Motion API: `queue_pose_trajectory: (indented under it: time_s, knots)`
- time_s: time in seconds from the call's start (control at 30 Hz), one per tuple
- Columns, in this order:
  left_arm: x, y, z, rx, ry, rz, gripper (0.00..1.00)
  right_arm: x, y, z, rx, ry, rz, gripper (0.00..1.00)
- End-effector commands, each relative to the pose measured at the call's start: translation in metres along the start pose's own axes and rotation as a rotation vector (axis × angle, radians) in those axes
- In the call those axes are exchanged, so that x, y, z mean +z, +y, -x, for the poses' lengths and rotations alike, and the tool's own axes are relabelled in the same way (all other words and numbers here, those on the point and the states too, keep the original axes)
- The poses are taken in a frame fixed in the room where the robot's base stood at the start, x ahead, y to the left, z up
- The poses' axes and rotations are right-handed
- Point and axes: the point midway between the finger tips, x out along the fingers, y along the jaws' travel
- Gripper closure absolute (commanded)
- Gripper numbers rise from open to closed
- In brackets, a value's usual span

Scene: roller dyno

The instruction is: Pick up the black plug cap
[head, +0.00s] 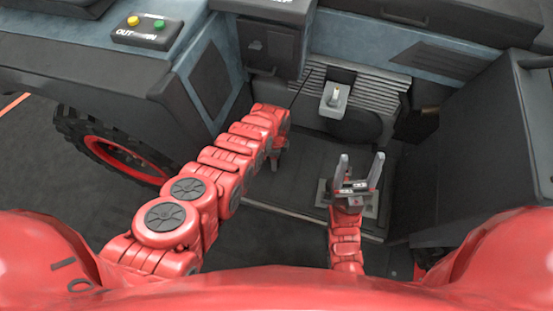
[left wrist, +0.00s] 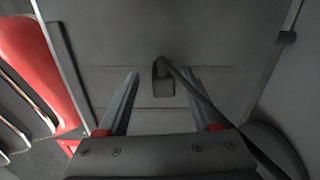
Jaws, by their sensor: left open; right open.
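A small dark block (left wrist: 163,80) with a dark opening, likely the black plug cap, shows at the middle of the left wrist view against a grey panel. I see no contact, and the distance is unclear. In the head view my left gripper is mostly hidden by its own arm. My right gripper (head: 361,166) is open and empty, fingers pointing up in the picture.
A dark cabinet (head: 287,20) stands beyond my left arm. A grey fixture (head: 334,98) stands before a ribbed panel (head: 377,95). A wheel (head: 112,143) and a dark panel (head: 460,155) flank the space.

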Motion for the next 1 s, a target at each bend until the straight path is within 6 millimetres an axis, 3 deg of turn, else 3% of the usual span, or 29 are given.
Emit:
queue_pose_trajectory:
  time_s: [0.13,0.5,1.0]
  knots:
    - [-0.0001,-0.0001,0.0010,0.000,0.000,0.000,0.36,-0.0002,0.0000,-0.0009,0.000,0.000,0.000,0.32]
    - [0.0000,-0.0002,0.0011,0.000,0.000,0.000,1.00,-0.0002,0.0000,-0.0009,0.000,0.000,0.000,0.32]
    - [0.0001,-0.0007,0.0066,0.000,0.001,0.000,1.00,-0.0009,0.0003,-0.0053,0.000,0.000,0.000,0.32]
